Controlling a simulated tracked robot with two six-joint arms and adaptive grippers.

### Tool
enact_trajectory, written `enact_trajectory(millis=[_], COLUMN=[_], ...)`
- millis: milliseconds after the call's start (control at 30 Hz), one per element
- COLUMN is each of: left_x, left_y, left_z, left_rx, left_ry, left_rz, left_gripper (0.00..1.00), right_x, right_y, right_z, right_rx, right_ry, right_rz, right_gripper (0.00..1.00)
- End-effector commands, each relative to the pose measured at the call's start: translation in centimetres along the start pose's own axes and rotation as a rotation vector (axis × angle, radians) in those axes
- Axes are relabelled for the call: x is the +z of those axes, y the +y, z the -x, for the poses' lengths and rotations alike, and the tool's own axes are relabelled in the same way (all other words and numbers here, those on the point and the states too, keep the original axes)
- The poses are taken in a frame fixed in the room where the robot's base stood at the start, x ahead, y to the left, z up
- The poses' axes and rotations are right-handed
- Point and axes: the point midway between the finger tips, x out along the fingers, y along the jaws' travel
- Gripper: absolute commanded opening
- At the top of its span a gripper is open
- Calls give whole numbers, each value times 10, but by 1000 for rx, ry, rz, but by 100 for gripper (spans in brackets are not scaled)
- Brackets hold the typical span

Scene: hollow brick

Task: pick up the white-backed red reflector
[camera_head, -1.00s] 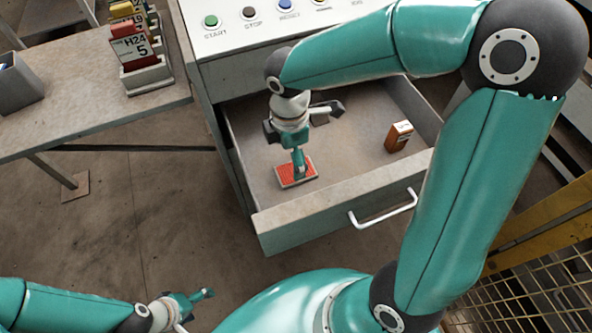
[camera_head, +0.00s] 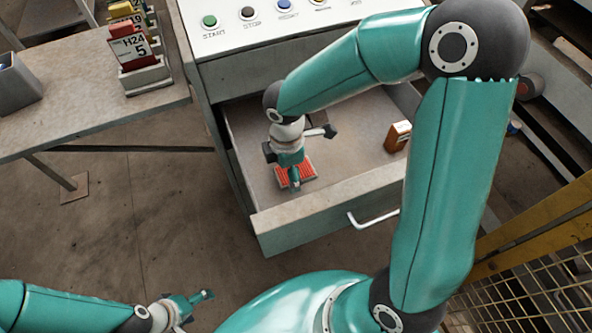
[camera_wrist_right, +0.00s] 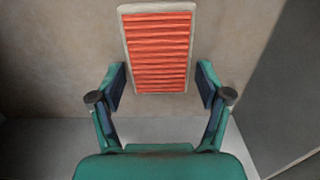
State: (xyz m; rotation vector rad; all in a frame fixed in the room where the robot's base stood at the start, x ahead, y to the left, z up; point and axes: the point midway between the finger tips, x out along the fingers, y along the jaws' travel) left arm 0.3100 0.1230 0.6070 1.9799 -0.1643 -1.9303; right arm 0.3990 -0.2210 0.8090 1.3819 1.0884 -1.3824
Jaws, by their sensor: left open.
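The white-backed red reflector (camera_head: 309,173) lies in the open drawer, its ribbed red face up with a pale rim. In the right wrist view the reflector (camera_wrist_right: 157,50) lies ahead, its near end between the tips of my right gripper (camera_wrist_right: 160,88). The fingers are spread, one to each side, with a gap to the reflector's edges. In the head view my right gripper (camera_head: 295,184) is over the reflector and hides part of it. My left gripper (camera_head: 207,302) is open and empty at the bottom left, away from the drawer.
The drawer (camera_head: 330,192) also holds a small brown box (camera_head: 398,136) at the right. Its front wall has a white handle (camera_head: 372,216). A button panel (camera_head: 270,25) is above. A table (camera_head: 80,110) with label holders (camera_head: 135,60) stands at the left.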

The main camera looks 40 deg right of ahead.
Motion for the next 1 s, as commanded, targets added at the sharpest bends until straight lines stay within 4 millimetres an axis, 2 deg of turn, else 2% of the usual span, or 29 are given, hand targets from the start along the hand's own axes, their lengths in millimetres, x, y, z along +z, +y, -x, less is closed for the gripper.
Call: enact_trajectory(millis=[33,233,267,667,867,1000], left_x=[0,0,0,0,0,0], left_y=[0,0,0,0,2,3], left_z=[0,0,0,1,5,9], left_rx=[0,0,0,0,0,0], left_ry=[0,0,0,0,0,0], left_rz=[0,0,0,0,0,0], left_gripper=[74,74,74,74,74,74], right_x=[0,0,0,0,-1,-1], right_y=[0,0,0,1,1,1], right_z=[0,0,0,8,32,62], right_rx=[0,0,1,3,5,7], right_ry=[0,0,0,-1,1,2], right_rz=[0,1,1,2,2,2], right_gripper=[62,28,27,26,26,26])
